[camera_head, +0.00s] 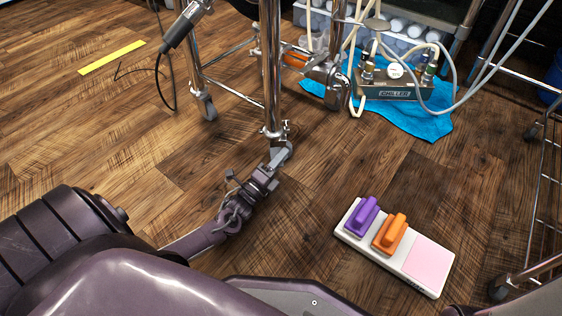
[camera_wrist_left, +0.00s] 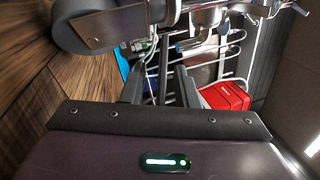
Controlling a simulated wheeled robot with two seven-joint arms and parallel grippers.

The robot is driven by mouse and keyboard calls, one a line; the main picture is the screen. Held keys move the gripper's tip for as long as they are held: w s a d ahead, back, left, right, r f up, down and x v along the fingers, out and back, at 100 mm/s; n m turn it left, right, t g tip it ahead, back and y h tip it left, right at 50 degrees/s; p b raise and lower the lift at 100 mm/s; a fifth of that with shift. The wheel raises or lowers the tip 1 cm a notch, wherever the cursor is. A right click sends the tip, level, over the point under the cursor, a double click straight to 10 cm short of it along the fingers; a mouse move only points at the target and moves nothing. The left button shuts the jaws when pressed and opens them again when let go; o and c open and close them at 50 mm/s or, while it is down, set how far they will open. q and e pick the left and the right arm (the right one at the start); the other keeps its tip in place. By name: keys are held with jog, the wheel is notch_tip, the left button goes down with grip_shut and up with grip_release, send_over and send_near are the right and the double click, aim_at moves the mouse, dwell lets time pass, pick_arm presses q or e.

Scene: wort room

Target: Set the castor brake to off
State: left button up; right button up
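A castor (camera_head: 286,152) sits at the foot of an upright chrome leg (camera_head: 270,75) in the head view. In the left wrist view its dark wheel (camera_wrist_left: 82,32) and a flat metal plate (camera_wrist_left: 105,28) fill the upper left, close up. I cannot clearly make out the brake lever or its setting. My left gripper (camera_head: 277,163) reaches the castor from the front left and partly covers it. In the left wrist view the gripper's two fingers (camera_wrist_left: 161,85) stand apart with nothing seen between them. Whether a fingertip touches the castor I cannot tell. My right gripper is not in view.
A white board (camera_head: 352,240) with a purple block (camera_head: 362,216), an orange block (camera_head: 391,233) and a pink pad (camera_head: 426,260) lies at right. A chiller box (camera_head: 395,88) with hoses stands on a blue cloth (camera_head: 428,124) behind. A yellow strip (camera_head: 111,57) lies far left.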

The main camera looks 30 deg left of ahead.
pick_arm(q)
jog(key=shift+w, duration=0.15)
grip_shut()
